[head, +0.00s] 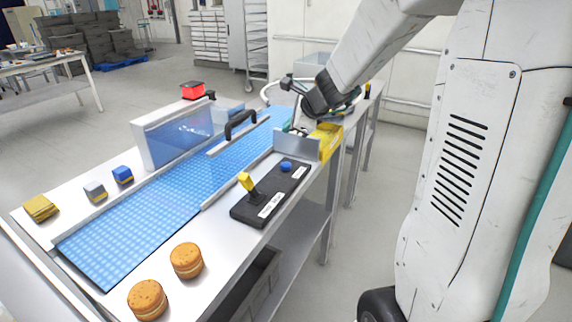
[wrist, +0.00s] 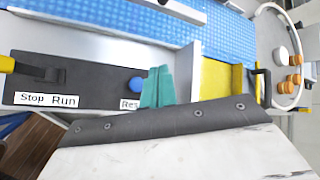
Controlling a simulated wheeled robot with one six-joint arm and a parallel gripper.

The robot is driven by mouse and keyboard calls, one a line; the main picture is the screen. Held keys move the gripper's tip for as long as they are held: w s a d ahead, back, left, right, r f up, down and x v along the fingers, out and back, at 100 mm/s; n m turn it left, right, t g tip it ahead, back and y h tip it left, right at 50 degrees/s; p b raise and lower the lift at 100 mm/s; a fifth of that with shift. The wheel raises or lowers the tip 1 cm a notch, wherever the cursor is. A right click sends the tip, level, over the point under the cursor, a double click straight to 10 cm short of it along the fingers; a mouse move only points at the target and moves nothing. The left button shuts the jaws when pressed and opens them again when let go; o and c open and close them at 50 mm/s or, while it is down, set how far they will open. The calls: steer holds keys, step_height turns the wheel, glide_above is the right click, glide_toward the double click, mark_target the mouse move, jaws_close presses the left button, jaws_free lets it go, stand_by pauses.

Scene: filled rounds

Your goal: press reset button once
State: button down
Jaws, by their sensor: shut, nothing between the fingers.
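The blue reset button (head: 286,166) is a round knob at the far end of a black control panel (head: 248,211). In the wrist view the button (wrist: 136,85) shows just left of my teal fingertips, above a label starting "Res" whose rest is hidden by the fingers. My gripper (wrist: 158,87) is shut and empty. In the head view the wrist is beyond the button, near the upright metal plate, and the fingers are mostly hidden. I cannot tell the fingertips' height over the panel; no contact with the button shows.
A yellow lever (head: 247,182) stands on the panel by the "Stop Run" label (wrist: 47,100). An upright metal plate (head: 297,145) and yellow block (head: 326,142) stand beyond the button. The blue conveyor (head: 130,237) runs alongside, with a black-handled clear guard. Two round filled cakes (head: 187,261) lie near.

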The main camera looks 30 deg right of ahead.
mark_target(289, 165)
steer(key=shift+f, duration=0.1)
steer(key=shift+f, duration=4.35)
steer(key=shift+f, duration=0.4)
steer(key=shift+f, duration=0.5)
steer(key=shift+r, duration=0.95)
